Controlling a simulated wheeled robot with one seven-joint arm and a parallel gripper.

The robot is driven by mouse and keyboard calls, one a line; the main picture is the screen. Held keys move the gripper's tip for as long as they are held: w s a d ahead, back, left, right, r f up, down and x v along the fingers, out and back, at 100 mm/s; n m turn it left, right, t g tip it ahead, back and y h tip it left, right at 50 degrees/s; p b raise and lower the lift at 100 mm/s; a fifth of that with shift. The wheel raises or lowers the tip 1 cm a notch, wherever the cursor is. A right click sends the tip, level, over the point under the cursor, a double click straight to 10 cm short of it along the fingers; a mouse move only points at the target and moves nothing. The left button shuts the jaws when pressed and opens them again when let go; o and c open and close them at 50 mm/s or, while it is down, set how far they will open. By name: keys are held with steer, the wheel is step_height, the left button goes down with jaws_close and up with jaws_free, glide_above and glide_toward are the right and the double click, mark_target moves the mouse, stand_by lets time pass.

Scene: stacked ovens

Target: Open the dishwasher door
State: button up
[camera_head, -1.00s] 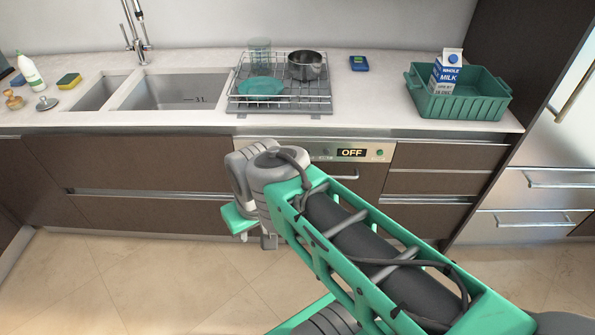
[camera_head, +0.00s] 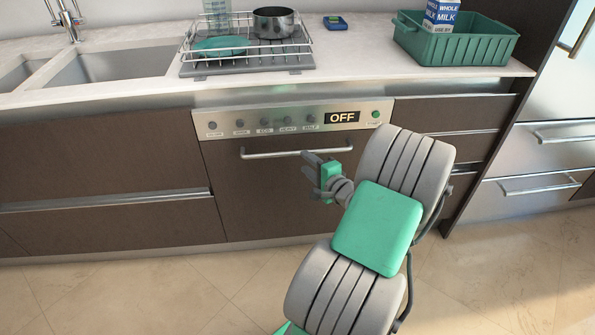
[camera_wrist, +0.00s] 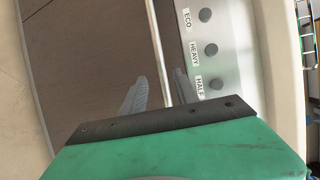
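The dishwasher (camera_head: 285,195) has a brown front and is shut. A silver control strip (camera_head: 225,124) with knobs and an "OFF" display runs along its top. Its horizontal bar handle (camera_head: 275,155) sits just below that strip. My gripper (camera_head: 307,166) is in front of the door, close to the right half of the handle. In the wrist view, my gripper (camera_wrist: 160,86) is open, with one finger on each side of the handle (camera_wrist: 154,35). The bar passes between the fingers in that view; I cannot tell whether they touch it or how deep they reach.
Above are the counter with a dish rack (camera_head: 240,68), a pot (camera_head: 275,22), a green crate (camera_head: 455,45) and a sink (camera_head: 110,68). Drawers (camera_head: 100,160) flank the dishwasher on the left, with more drawers (camera_head: 450,113) on the right. The tiled floor (camera_head: 160,290) in front is clear.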

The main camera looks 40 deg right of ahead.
mark_target(297, 152)
steer(key=shift+h, duration=0.3)
steer(key=x, duration=0.5)
steer(key=b+x, duration=0.1)
steer(key=x, duration=0.1)
steer(key=shift+w+d, duration=0.25)
steer(key=shift+d, duration=0.05)
steer(key=shift+c, duration=0.6)
jaws_close()
